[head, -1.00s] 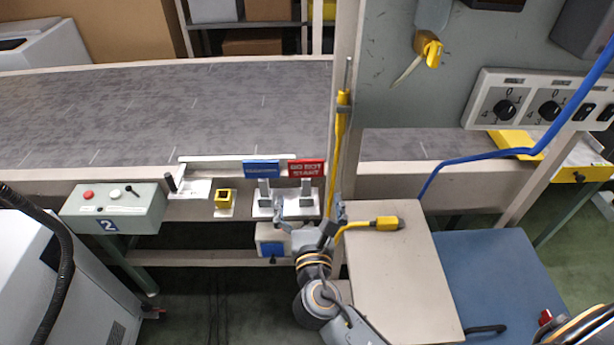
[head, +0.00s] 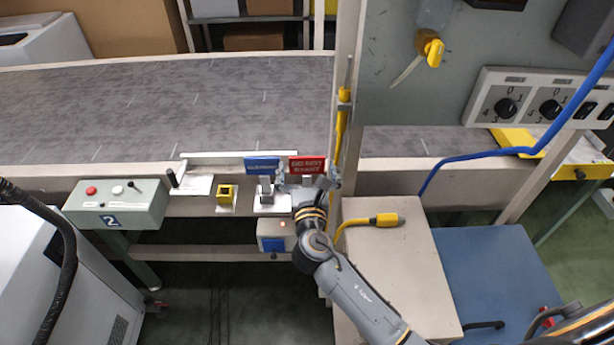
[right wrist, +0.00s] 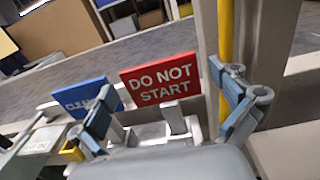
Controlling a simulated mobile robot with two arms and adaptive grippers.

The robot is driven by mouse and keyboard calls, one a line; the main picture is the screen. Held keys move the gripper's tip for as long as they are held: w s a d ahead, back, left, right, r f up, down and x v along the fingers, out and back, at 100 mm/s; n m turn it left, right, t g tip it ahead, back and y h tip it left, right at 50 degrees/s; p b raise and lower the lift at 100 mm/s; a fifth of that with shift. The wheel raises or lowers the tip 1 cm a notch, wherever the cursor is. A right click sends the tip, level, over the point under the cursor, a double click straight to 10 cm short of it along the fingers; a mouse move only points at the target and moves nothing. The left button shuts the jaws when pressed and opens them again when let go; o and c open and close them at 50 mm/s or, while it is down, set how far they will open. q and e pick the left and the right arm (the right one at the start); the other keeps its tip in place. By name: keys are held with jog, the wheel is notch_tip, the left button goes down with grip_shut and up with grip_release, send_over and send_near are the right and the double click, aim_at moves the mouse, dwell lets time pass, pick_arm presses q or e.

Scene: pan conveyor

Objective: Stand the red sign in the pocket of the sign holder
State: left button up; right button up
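The red sign (head: 307,165), lettered DO NOT START, stands upright on a pale stem at the conveyor's front ledge. It fills the middle of the right wrist view (right wrist: 161,78). My right gripper (head: 306,183) is open in front of it, its fingers apart on either side of the sign and stem; it seems not to grip. A yellow block with a dark square opening (head: 226,194), which looks like the holder's pocket, sits on a pale plate left of the signs. The opening looks empty. My left gripper is not in view.
A blue sign (head: 262,165) stands close left of the red one on a similar stem. A yellow upright tube (head: 341,125) and a pale post are close on the right. A grey control box (head: 118,203) is further left. A beige tabletop (head: 395,270) lies below my right arm.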

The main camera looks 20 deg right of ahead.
jog(key=c, duration=1.6)
jog(key=shift+r, duration=0.1)
